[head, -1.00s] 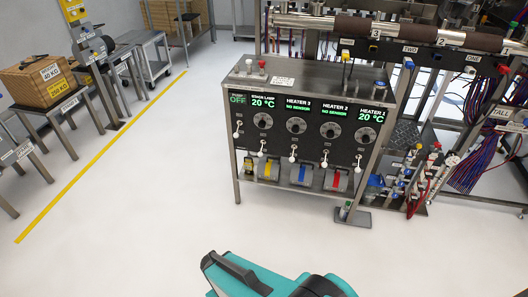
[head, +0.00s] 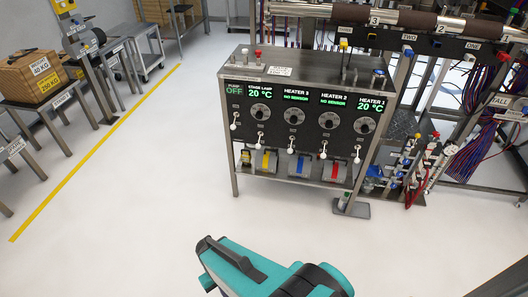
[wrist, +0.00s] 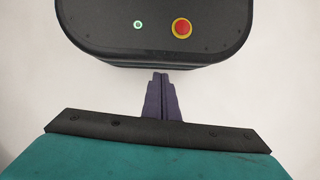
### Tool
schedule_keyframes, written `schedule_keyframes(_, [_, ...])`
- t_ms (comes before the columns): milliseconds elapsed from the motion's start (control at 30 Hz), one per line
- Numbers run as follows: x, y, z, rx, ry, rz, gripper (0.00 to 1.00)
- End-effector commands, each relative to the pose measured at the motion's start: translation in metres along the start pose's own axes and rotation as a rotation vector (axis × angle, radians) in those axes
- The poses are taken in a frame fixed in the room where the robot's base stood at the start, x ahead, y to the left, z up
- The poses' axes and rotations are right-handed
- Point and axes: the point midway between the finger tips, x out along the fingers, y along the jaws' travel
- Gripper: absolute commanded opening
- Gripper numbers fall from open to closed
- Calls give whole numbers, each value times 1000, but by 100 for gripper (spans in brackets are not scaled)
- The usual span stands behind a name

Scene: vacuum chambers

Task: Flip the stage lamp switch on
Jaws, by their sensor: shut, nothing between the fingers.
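The black control panel (head: 313,116) stands ahead in the head view, with a lit display for each channel. The stage lamp display (head: 260,92) reads 20 °C, with a round dial (head: 261,111) under it. The stage lamp switch (head: 260,140) is a small white-tipped lever below that dial; its tip points down. My gripper (wrist: 160,78) shows in the wrist view with its dark fingers together and nothing between them. It is apart from the panel, over pale floor. In the head view my teal arm shows at the bottom, and the fingertips are not visible there.
Similar white-tipped levers flank it: the pump lever (head: 235,124) to the left and the heater 3 lever (head: 292,146) to the right. Pipes and cables crowd the right side. Tables with a box (head: 34,78) stand at left. The floor before the panel is clear.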

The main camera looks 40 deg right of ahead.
Motion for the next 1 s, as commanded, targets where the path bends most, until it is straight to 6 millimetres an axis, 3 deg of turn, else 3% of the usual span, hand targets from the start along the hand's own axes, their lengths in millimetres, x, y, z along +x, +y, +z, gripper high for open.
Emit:
schedule_keyframes(33, [4,7,-17,36,29,-30,0])
schedule_keyframes(233, [-7,11,-77,187,158,-176,0])
schedule_keyframes(567, [-51,46,-173,453,392,-424,0])
schedule_keyframes(800, [-94,95,-229,642,566,-598,0])
schedule_keyframes(1000, [-135,149,-262,793,715,-740,0])
